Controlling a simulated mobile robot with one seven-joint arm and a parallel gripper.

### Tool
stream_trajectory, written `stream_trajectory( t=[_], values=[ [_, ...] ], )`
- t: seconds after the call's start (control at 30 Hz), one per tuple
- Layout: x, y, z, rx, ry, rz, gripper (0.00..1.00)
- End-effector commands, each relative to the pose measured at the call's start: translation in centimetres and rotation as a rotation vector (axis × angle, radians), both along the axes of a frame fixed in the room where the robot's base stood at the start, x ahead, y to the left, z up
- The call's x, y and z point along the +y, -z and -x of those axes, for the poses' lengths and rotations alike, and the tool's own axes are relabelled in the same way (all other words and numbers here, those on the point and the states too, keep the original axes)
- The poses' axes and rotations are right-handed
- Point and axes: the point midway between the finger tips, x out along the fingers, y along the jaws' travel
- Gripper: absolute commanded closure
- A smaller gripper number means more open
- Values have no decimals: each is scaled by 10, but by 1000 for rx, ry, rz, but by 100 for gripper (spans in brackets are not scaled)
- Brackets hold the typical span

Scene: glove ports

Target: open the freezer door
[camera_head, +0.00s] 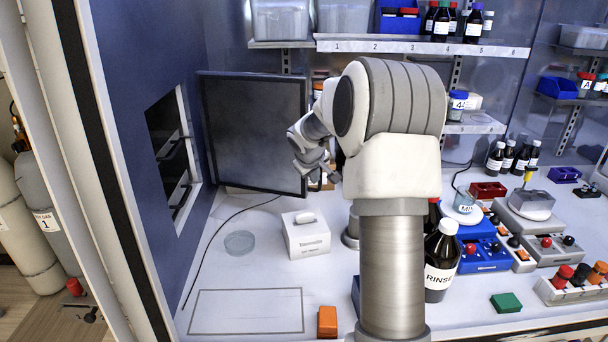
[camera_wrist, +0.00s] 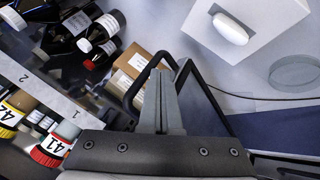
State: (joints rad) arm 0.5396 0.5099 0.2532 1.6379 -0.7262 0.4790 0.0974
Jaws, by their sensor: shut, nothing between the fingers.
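The freezer door (camera_head: 253,130) is a dark grey panel with a black rim, swung well out from the freezer opening (camera_head: 170,150) in the blue wall at left. In the wrist view the door (camera_wrist: 203,108) shows edge-on, just right of my gripper (camera_wrist: 164,82). The door's black loop handle (camera_wrist: 133,92) is just left of the fingers. The fingers are shut with nothing between them and appear to lie between handle and door panel; contact cannot be told. In the head view my gripper (camera_head: 318,176) is at the door's free right edge, and the handle is hidden.
A white box (camera_head: 306,240) and a glass dish (camera_head: 240,242) stand on the bench in front of the door. A RINSE bottle (camera_head: 440,265) and an orange block (camera_head: 327,321) are near my arm. Shelves with bottles (camera_head: 441,22) are behind. The outlined bench area (camera_head: 246,290) is clear.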

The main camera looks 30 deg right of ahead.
Motion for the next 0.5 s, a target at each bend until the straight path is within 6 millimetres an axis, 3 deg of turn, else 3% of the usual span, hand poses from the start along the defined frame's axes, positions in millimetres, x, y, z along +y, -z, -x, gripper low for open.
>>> stream_trajectory(
  t=[0.1, 0.5],
  values=[
    [-19, -5, -14, 2, -58, -3, 100],
    [-46, -1, -46, 1, -65, 0, 100]
  ],
)
